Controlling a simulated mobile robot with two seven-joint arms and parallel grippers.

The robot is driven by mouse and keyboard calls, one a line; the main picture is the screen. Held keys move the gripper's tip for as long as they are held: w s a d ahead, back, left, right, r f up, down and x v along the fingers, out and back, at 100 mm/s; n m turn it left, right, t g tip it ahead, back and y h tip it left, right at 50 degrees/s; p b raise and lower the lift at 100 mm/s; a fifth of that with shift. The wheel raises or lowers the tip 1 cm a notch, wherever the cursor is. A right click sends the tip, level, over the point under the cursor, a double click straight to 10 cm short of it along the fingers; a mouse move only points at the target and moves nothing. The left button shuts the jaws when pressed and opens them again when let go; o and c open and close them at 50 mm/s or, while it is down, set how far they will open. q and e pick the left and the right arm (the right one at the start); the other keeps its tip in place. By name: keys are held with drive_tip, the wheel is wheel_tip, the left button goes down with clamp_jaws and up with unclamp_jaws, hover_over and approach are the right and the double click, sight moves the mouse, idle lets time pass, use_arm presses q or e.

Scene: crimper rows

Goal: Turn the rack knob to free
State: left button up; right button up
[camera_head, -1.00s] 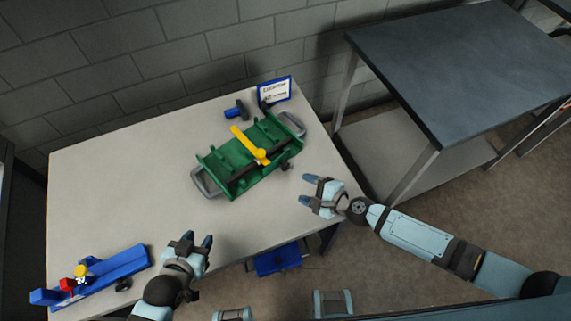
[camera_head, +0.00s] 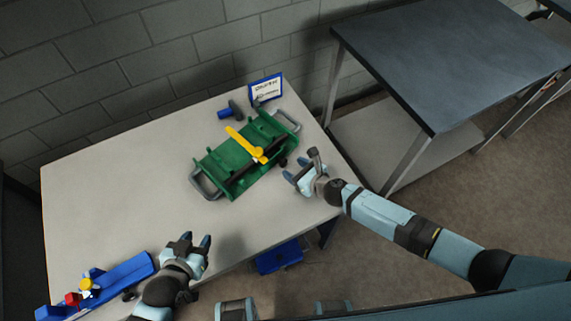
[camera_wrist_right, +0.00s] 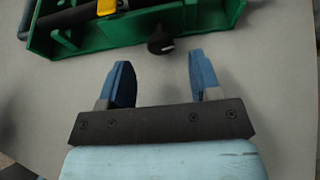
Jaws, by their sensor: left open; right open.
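The green rack (camera_head: 240,160) lies on the table with a yellow lever (camera_head: 247,147) across it and grey handles at both ends. It also shows at the top of the right wrist view (camera_wrist_right: 140,33). A black knob (camera_wrist_right: 160,44) with a pale mark sticks out from the rack's near side; in the head view it is small (camera_head: 282,163). My right gripper (camera_head: 294,172) is open and empty just right of the knob. In the wrist view the knob is ahead of and between its two blue fingers (camera_wrist_right: 157,82), apart from them. My left gripper (camera_head: 197,241) is open and empty near the table's front edge.
A blue fixture (camera_head: 110,284) with red, yellow and white parts lies at the table's front left. A blue tool (camera_head: 231,110) and a small sign (camera_head: 265,89) stand behind the rack. A blue bin (camera_head: 279,257) is below the table edge. The table's left middle is clear.

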sight(285, 164)
drive_tip(key=shift+b+x, duration=0.5)
drive_tip(key=shift+x, duration=1.9)
